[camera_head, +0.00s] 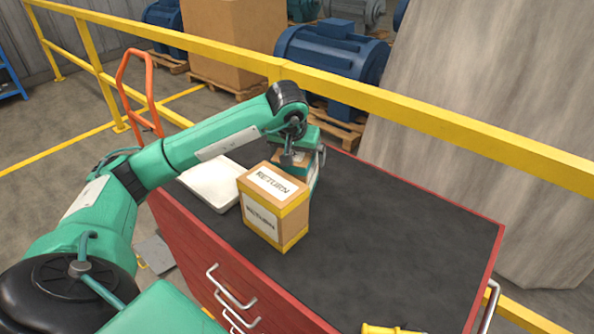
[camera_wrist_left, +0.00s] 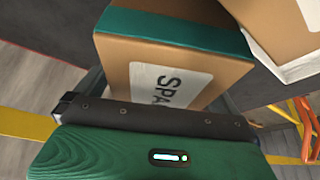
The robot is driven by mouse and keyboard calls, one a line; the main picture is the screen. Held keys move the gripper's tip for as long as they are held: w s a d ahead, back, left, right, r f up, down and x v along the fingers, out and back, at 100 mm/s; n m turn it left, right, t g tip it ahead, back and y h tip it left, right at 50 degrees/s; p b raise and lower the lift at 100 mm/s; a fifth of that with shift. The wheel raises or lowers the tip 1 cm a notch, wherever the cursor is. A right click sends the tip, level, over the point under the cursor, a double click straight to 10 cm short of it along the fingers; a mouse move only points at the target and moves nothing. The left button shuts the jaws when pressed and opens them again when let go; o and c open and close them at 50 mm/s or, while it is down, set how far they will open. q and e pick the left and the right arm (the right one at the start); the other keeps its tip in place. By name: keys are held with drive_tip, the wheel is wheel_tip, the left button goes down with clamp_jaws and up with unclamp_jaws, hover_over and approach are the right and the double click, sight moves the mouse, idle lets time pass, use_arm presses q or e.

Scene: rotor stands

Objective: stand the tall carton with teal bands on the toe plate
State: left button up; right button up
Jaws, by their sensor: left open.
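The tall carton with teal bands (camera_head: 312,174) stands on the dark top of the red cabinet, mostly hidden behind another carton and my gripper. In the left wrist view the carton (camera_wrist_left: 150,62) fills the middle, with a teal band at its edge and a white label starting "SPA". My left gripper (camera_head: 303,160) is open around its upper part, one finger on each side; contact cannot be told. An orange hand-truck frame (camera_head: 141,92) stands beyond the cabinet's left side. A grey plate (camera_head: 155,250) on the floor, partly hidden, may be its toe plate. My right gripper is out of view.
A yellow-banded carton marked RETURN (camera_head: 291,216) stands right beside the teal one, on the near side. A white flat item (camera_head: 211,184) lies to its left. A yellow guard rail (camera_head: 450,130) runs behind.

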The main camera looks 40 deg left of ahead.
use_arm(q)
drive_tip(key=shift+f+b, duration=0.25)
drive_tip(key=shift+b, duration=0.1)
idle(0.4)
drive_tip(key=c, duration=1.6)
drive_tip(key=shift+o, duration=0.2)
drive_tip(key=shift+r, duration=0.1)
drive_tip(key=shift+r+p, duration=0.25)
drive_tip(key=shift+p, duration=0.2)
wheel_tip(320, 180, up, 20)
drive_tip(key=b, duration=0.3)
drive_tip(key=shift+b, duration=0.4)
drive_tip(key=shift+f, duration=0.15)
